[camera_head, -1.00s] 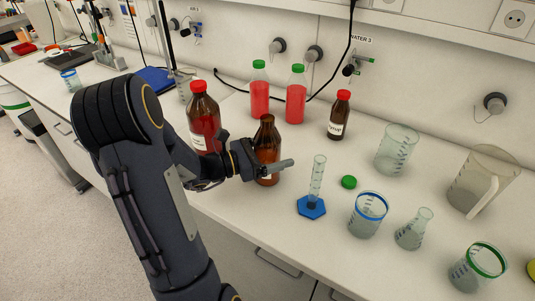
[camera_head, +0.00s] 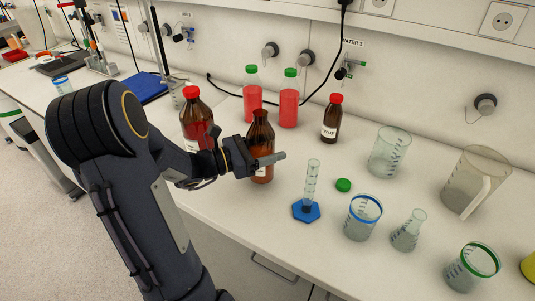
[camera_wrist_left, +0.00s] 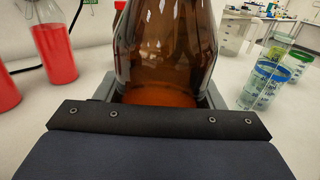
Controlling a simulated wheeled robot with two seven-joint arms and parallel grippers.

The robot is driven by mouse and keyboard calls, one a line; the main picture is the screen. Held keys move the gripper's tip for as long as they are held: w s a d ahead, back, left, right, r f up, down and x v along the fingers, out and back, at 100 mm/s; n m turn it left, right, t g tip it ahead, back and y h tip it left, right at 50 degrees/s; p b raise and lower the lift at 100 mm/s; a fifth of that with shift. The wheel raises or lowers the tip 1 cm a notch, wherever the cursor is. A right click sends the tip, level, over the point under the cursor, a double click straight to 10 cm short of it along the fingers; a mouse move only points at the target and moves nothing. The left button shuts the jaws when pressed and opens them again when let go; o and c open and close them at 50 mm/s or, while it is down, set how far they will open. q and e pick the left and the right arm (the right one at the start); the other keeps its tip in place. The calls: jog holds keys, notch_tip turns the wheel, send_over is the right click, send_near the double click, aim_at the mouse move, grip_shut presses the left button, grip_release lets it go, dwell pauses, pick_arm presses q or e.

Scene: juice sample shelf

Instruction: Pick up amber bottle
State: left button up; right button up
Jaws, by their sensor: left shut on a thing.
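The amber bottle (camera_head: 260,135) is brown glass with an open neck, no cap and a pale label low on its front. My left gripper (camera_head: 263,161) is shut around its middle, with one finger across the near side. The bottle is upright and seems slightly above the bench. In the left wrist view the amber bottle (camera_wrist_left: 165,50) fills the space between the jaws, with dark orange liquid low inside; its top and base are out of that view. My right gripper is not in view.
A large red-capped brown bottle (camera_head: 196,120) stands close left. Two red-liquid bottles (camera_head: 253,100) (camera_head: 289,103) and a small red-capped bottle (camera_head: 332,120) stand behind. A measuring cylinder (camera_head: 311,185), green cap (camera_head: 343,185) and glassware, including a blue-rimmed beaker (camera_head: 362,220), stand right.

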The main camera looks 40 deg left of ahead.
pick_arm(q)
jog(key=s+d+r, duration=0.7)
jog(key=s+r, duration=0.3)
jog(key=s, duration=0.1)
jog(key=shift+s+d+r+p, duration=0.2)
jog(key=shift+s+d+p, duration=0.15)
jog(key=shift+s+p, duration=0.05)
